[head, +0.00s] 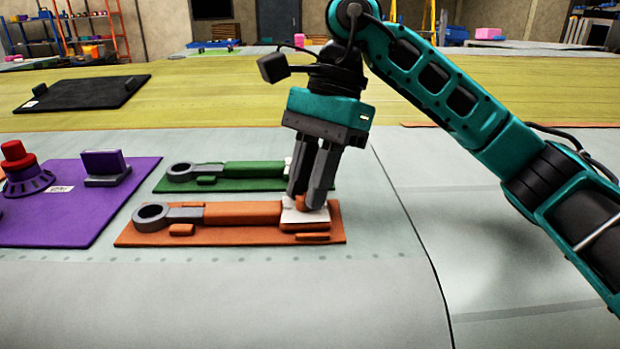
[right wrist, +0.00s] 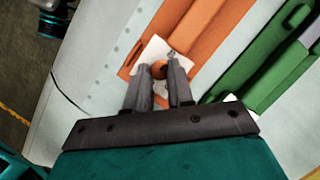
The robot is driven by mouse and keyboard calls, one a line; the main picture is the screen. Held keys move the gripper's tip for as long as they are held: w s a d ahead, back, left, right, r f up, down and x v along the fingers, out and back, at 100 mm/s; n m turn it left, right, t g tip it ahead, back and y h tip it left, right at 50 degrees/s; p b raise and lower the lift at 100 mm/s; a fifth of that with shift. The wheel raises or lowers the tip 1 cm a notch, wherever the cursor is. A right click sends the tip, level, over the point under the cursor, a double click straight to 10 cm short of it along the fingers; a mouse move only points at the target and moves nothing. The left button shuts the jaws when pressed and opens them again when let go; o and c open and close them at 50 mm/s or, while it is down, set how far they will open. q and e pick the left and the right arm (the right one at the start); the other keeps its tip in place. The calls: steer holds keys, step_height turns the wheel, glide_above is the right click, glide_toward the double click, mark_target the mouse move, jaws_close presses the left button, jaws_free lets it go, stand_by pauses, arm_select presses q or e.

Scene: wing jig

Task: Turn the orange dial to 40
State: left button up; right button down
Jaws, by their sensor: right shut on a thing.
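An orange plate (head: 130,233) lies on the grey panel, with an orange bar tool (head: 245,213) and its grey ring end on it. At its right end is a white dial face (head: 292,215) with an orange knob. My right gripper (head: 312,203) points down and is shut on the orange dial knob, which also shows in the right wrist view (right wrist: 158,70) between the fingertips. The fingers hide part of the knob and of the white face. I cannot read the numbers on it. My left gripper is not in view.
A green plate (head: 240,186) with a similar tool lies just behind the orange one. A purple plate (head: 80,232) with a red knob (head: 16,155) is at the left. A black plate (head: 85,93) lies farther back. The panel in front is clear.

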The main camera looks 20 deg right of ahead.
steer(key=c, duration=1)
jaws_free()
steer(key=shift+r, duration=0.1)
steer(key=p+v, duration=0.3)
steer(key=v, duration=0.9)
steer(key=shift+w+d+r, duration=0.1)
steer(key=shift+d+r, duration=0.1)
steer(key=shift+r, duration=0.1)
